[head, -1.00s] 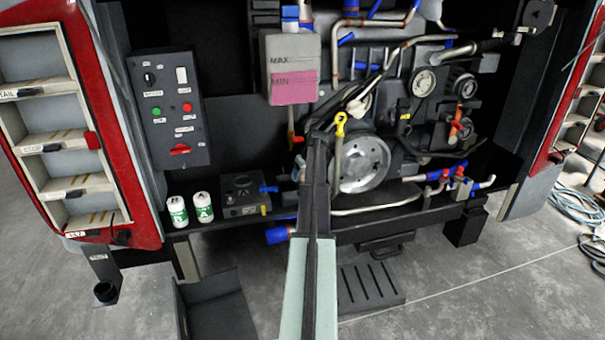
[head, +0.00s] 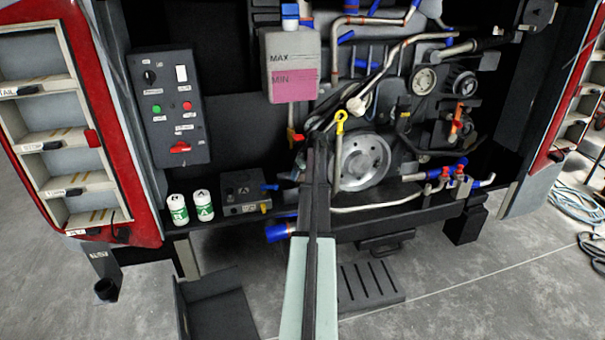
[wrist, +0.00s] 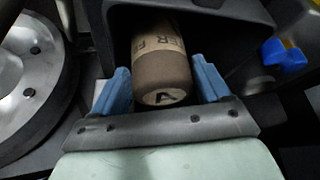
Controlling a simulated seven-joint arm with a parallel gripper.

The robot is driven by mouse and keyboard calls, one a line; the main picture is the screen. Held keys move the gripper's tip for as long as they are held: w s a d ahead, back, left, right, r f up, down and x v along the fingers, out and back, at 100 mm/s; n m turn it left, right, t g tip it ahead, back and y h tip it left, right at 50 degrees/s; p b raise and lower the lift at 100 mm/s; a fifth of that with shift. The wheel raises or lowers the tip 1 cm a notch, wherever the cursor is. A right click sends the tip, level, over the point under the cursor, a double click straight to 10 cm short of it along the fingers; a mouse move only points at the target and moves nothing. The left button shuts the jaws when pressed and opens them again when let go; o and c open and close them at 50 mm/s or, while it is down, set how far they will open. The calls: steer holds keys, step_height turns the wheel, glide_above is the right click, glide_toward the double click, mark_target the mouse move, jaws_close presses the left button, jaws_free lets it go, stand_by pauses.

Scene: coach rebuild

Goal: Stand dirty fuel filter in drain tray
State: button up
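The dirty fuel filter (wrist: 165,68) is a brown cylinder with a tan lettered band and an "A" on its near end, seen in the wrist view. It lies between the two blue fingers of my gripper (wrist: 161,86). The fingertips are close to its sides; I cannot tell whether they press on it. Its far end goes into a dark box-like recess (wrist: 225,18). In the head view my arm hides the filter and the fingers. A dark open tray (head: 218,305) stands at the lower left; I cannot tell if it is the drain tray.
Two white-and-green canisters (head: 178,210) (head: 203,206) stand on the ledge beside a small dark box (head: 243,192). A large pulley (head: 360,162) and pipes are close to my arm. A blue and yellow fitting (wrist: 285,55) is right of the recess in the wrist view.

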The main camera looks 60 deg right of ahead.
steer(key=shift+o, duration=1.2)
steer(key=shift+r, duration=0.75)
steer(key=v, duration=0.7)
steer(key=shift+s, duration=0.1)
